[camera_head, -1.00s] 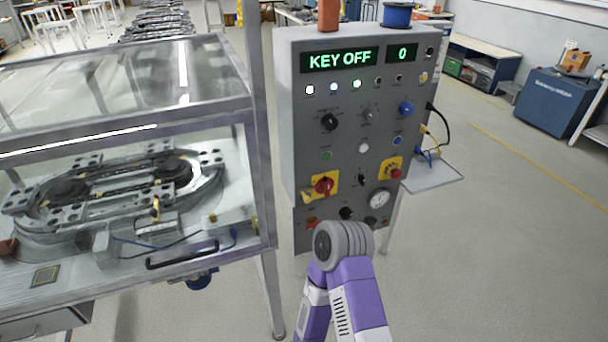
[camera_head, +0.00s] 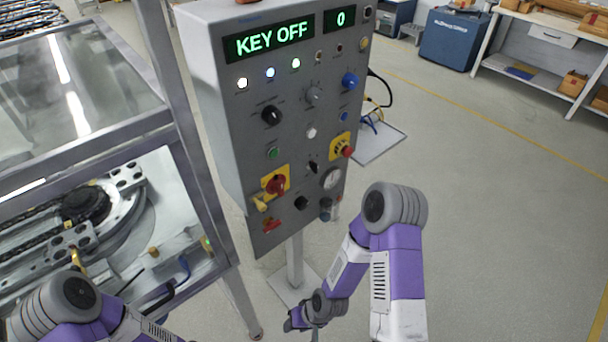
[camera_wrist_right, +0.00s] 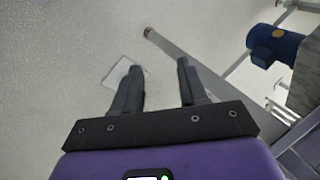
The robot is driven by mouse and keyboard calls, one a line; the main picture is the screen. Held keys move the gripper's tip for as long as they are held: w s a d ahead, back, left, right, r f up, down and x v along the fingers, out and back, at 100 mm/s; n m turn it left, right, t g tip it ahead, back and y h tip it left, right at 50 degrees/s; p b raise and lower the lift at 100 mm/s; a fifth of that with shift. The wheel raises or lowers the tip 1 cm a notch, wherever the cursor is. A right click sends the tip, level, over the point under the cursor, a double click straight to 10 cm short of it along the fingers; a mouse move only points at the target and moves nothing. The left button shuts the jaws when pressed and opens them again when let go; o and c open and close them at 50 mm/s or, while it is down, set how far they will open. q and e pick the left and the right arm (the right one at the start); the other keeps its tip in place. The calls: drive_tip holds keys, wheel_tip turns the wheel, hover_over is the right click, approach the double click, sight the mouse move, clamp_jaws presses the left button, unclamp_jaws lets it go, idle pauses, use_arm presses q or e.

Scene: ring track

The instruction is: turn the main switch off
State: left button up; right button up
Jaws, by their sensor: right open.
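The grey control panel (camera_head: 226,110) stands in the middle of the head view, its display reading KEY OFF and 0. On its lower left is a red rotary switch (camera_head: 276,184) on a yellow plate, which looks like the main switch. Its exact handle angle is hard to tell. A yellow-tagged item (camera_head: 261,204) hangs beside it. My right gripper (camera_wrist_right: 157,78) is open and empty in the right wrist view, above bare floor, below and apart from the panel. My left arm shows at the lower left of the head view, but its gripper is out of frame.
A red button (camera_head: 348,152) sits by another yellow plate on the panel's right. The glass-covered machine (camera_head: 180,215) with the ring track stands close on the left. Floor at right is clear.

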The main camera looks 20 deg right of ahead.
drive_tip(key=w+d+r+n+t, duration=0.15)
drive_tip(key=w+r+t, duration=0.25)
drive_tip(key=w+r, duration=0.5)
drive_tip(key=n+t, duration=0.5)
drive_tip(key=t, duration=0.2)
approach(281, 182)
drive_tip(key=w, duration=0.2)
drive_tip(key=x, duration=0.2)
drive_tip(key=b+x, duration=0.1)
drive_tip(key=x, duration=0.1)
drive_tip(key=b+x, duration=0.1)
drive_tip(key=x, duration=0.1)
drive_tip(key=shift+s+a+f, duration=0.2)
drive_tip(key=shift+a+f, duration=0.15)
drive_tip(key=shift+f, duration=0.1)
drive_tip(key=shift+w+a, duration=0.15)
drive_tip(key=shift+w, duration=0.2)
drive_tip(key=shift+c, duration=0.3)
